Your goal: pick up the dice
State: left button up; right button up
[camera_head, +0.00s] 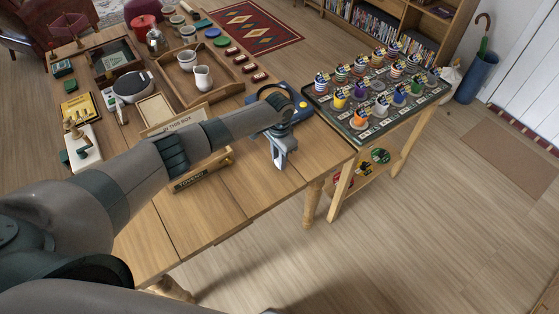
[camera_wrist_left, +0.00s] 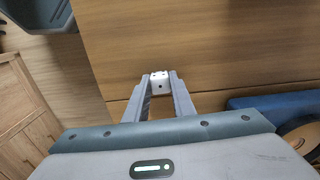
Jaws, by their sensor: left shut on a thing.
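The dice is a small white cube with dark pips (camera_wrist_left: 160,84), seen in the left wrist view between the fingertips. My left gripper (camera_wrist_left: 159,90) is shut on it, with a grey finger on each side. In the head view my left gripper (camera_head: 280,160) points down over the right front part of the wooden table (camera_head: 215,207). The dice cannot be made out there. I cannot tell whether the dice touches the tabletop. My right gripper is not in view.
A blue object (camera_head: 298,105) lies beside my left gripper. A wooden tray with white mugs (camera_head: 203,78) stands farther back. A side table (camera_head: 365,133) with several striped items adjoins on the right. The table's front boards are mostly clear.

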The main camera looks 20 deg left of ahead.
pick_arm(q)
jog(key=shift+r+b, duration=0.35)
jog(key=shift+r, duration=0.5)
notch_tip(320, 180, up, 2)
jog(key=shift+d+r+b, duration=0.15)
jog(key=shift+r+b, duration=0.1)
jog(key=shift+b, duration=0.25)
jog(key=d+r+b, duration=0.2)
jog(key=d+r, duration=0.1)
jog(key=d, duration=0.2)
jog(key=w+d+r+b, duration=0.1)
jog(key=d+r, duration=0.2)
jog(key=d, duration=0.3)
jog(key=shift+w+d+r+b, duration=0.15)
jog(key=shift+r+b, duration=0.2)
jog(key=shift+r, duration=0.05)
